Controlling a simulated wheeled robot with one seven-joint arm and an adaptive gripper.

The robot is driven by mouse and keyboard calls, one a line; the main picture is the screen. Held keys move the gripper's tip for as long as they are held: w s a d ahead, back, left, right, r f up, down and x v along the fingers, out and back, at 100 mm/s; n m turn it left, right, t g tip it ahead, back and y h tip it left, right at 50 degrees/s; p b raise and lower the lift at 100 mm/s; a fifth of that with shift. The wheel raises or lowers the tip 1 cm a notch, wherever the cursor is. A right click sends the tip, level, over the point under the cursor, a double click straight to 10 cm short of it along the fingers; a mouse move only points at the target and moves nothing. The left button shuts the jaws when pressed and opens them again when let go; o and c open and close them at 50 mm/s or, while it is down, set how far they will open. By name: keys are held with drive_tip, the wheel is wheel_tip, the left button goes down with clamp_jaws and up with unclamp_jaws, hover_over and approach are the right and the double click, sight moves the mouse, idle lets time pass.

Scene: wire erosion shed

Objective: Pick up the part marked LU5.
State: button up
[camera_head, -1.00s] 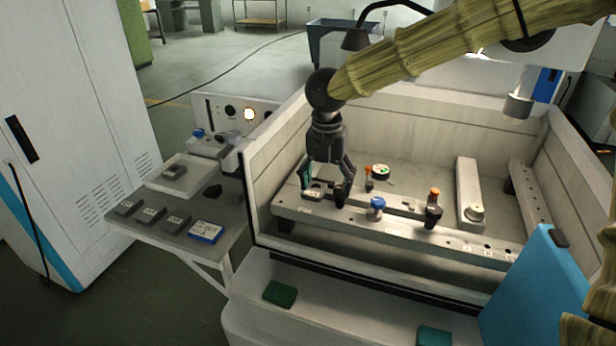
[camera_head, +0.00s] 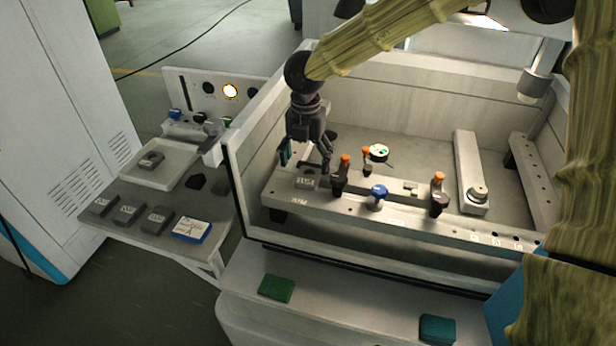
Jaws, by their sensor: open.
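My gripper (camera_head: 306,160) is open and points down over the left end of the long pale fixture rail (camera_head: 330,208) in the machine tub. A small dark grey block with a pale label (camera_head: 307,182) sits at that end, just below the fingertips. The gripper appears empty and apart from it. Three similar labelled grey blocks, left (camera_head: 103,206), middle (camera_head: 127,214) and right (camera_head: 156,220), lie on the side shelf. Another grey block (camera_head: 151,160) lies in a white tray (camera_head: 166,178). I cannot read the labels well enough to tell which is LU5.
Black clamps with orange tops (camera_head: 338,182) (camera_head: 439,203) and a blue knob (camera_head: 378,195) stand on the rail, one clamp close right of the block. The tub wall (camera_head: 240,190) divides shelf from rail. A blue-edged card (camera_head: 191,230) lies on the shelf.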

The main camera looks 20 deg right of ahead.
sight(308, 177)
drive_tip(key=f, duration=0.1)
drive_tip(key=f+p, duration=0.1)
drive_tip(key=f, duration=0.1)
drive_tip(key=shift+w+d, duration=0.1)
drive_tip(key=shift+d, duration=0.25)
drive_tip(key=shift+s+f+p, duration=0.2)
drive_tip(key=shift+f+p, duration=0.1)
drive_tip(key=shift+f, duration=0.4)
drive_tip(key=shift+w+f, duration=0.3)
drive_tip(key=shift+f, duration=0.1)
drive_tip(key=shift+s+r, duration=0.15)
drive_tip(key=shift+s, duration=0.05)
drive_tip(key=shift+c, duration=0.8)
drive_tip(key=c, duration=1.3)
